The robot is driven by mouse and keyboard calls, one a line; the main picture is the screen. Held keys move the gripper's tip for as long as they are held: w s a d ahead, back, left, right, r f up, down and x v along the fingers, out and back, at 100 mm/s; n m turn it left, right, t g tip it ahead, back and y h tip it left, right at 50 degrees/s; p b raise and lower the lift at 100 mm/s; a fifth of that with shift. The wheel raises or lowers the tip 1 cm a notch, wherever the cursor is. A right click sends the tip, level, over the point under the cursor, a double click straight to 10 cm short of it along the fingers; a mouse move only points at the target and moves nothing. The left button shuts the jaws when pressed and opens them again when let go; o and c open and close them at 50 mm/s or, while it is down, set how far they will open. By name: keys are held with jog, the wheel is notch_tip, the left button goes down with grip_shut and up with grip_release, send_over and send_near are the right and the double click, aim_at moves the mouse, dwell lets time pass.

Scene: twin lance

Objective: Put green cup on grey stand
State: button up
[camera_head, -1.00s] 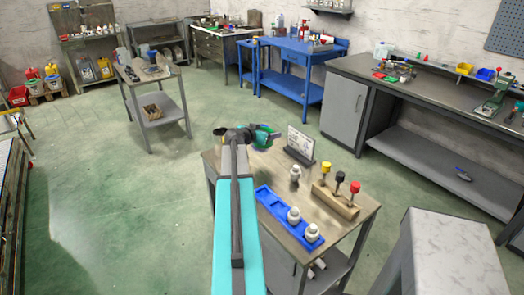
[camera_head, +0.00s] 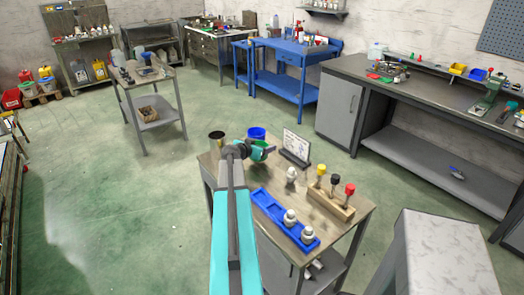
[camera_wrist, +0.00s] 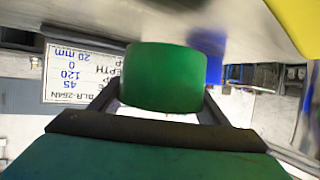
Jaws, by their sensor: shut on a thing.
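The green cup (camera_wrist: 165,78) fills the middle of the wrist view, between the two dark fingers of my gripper (camera_wrist: 160,110), which is shut on it. In the head view my gripper (camera_head: 262,151) is over the far left part of the near bench, close in front of a blue cup (camera_head: 257,133). The green cup is not clearly made out there. A grey, box-like stand (camera_head: 440,250) with a mottled top is at the front right, apart from the bench; I cannot tell for sure that it is the named stand.
Green floor lies open at left.

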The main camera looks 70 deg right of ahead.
jog(key=shift+f+p, duration=0.45)
jog(key=shift+f, duration=1.1)
jog(key=shift+f+b, duration=0.15)
jog(key=shift+b, duration=0.15)
jog(key=o, duration=1)
jog(key=shift+r+p, duration=0.2)
jog(key=shift+p, duration=0.1)
jog(key=shift+w+a+r+b, duration=0.1)
jog(key=shift+a+b, duration=0.2)
jog(key=shift+a, duration=0.2)
jog(key=b+v, duration=0.3)
jog(key=v, duration=0.6)
jog(key=shift+a, duration=0.1)
jog(key=shift+v, duration=0.9)
jog(key=shift+r, duration=0.15)
